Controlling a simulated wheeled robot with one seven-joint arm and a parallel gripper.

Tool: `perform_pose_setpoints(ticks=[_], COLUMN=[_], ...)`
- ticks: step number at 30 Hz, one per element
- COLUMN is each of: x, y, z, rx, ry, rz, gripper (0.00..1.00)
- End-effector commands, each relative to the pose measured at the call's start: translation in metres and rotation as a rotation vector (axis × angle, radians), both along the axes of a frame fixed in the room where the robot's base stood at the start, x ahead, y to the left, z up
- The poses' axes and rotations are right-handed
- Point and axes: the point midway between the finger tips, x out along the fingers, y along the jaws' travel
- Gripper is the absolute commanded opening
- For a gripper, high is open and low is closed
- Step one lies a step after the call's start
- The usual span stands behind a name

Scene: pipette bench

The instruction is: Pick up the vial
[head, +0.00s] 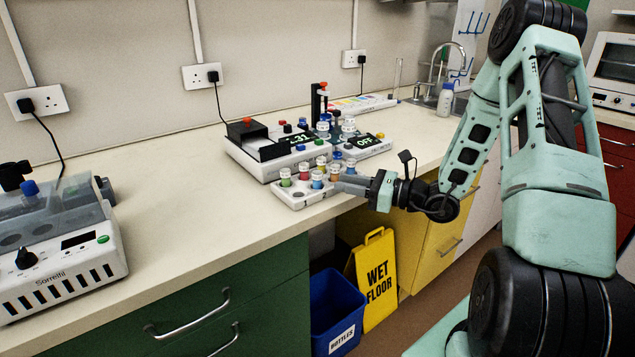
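Several small vials with white caps and coloured bodies stand upright in a white rack (290,198) near the bench's front edge. Among them are a green vial (285,178), a red vial (304,174), a blue vial (317,181) and an orange vial (334,173). My gripper (344,184) reaches in from the right, low and level, with its fingertips at the rack's right end, close to the orange and blue vials. The fingers are too small and overlapped to tell whether they are open or touch a vial.
A white instrument with a black block (258,138) and displays stands just behind the rack. A grey machine (65,245) stands at the far left. The bench (190,195) between is clear. A blue bin (335,310) and yellow wet-floor sign (376,280) stand below.

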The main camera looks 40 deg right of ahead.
Motion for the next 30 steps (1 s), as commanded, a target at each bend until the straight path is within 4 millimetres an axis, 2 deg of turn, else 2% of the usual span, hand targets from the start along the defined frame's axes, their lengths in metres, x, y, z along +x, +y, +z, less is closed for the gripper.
perform_pose_setpoints(ticks=[12,21,24,30], x=[0.04,0.044,0.043,0.043], y=[0.029,0.032,0.031,0.031], z=[0.003,0.002,0.002,0.002], rx=[0.0,0.0,0.0,0.0], ry=[-0.001,-0.001,-0.001,-0.001], rz=[0.002,0.001,0.001,0.001], gripper=[0.28,0.28,0.0,0.0])
